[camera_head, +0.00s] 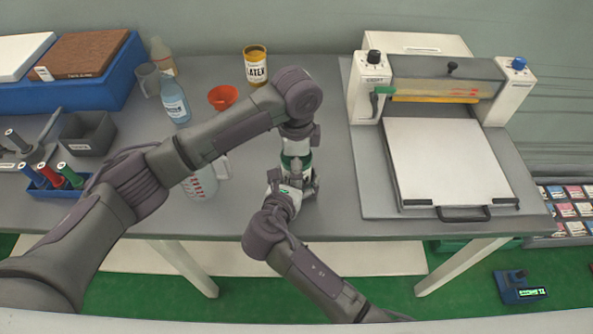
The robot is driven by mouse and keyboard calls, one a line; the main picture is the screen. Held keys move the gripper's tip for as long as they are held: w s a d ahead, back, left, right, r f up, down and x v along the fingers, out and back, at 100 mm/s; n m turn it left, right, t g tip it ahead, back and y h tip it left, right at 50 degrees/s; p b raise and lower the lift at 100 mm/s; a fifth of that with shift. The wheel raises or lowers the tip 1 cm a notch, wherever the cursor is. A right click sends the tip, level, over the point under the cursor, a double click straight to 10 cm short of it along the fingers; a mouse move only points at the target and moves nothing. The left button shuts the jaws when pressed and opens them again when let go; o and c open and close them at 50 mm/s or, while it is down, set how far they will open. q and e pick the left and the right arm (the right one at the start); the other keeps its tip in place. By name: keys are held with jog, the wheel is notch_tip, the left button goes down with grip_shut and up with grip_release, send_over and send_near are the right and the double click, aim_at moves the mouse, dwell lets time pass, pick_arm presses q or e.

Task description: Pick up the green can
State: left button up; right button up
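A green and white object (296,160), which looks like the green can, is near the middle of the table, mostly hidden by my grippers. My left gripper (298,150) reaches down from above at its top; its fingers are not clearly visible. My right gripper (296,186) is low at its near side, close to the tabletop and close to my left gripper. I cannot tell whether either gripper is open or shut around the can.
A press machine (447,160) fills the table's right side. A measuring jug (202,180), an orange funnel (223,97), a blue bottle (175,102) and a yellow latex can (256,66) stand left and behind. A grey bin (88,133) and blue tool holder (45,180) are at far left.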

pick_arm(q)
jog(key=shift+c, duration=0.4)
pick_arm(e)
jog(key=shift+r, duration=0.15)
pick_arm(q)
jog(key=c, duration=1.2)
jog(key=shift+r, duration=0.2)
jog(key=shift+r, duration=4.75)
pick_arm(e)
jog(key=o, duration=1.2)
jog(key=shift+o, duration=0.2)
jog(key=shift+s, duration=0.1)
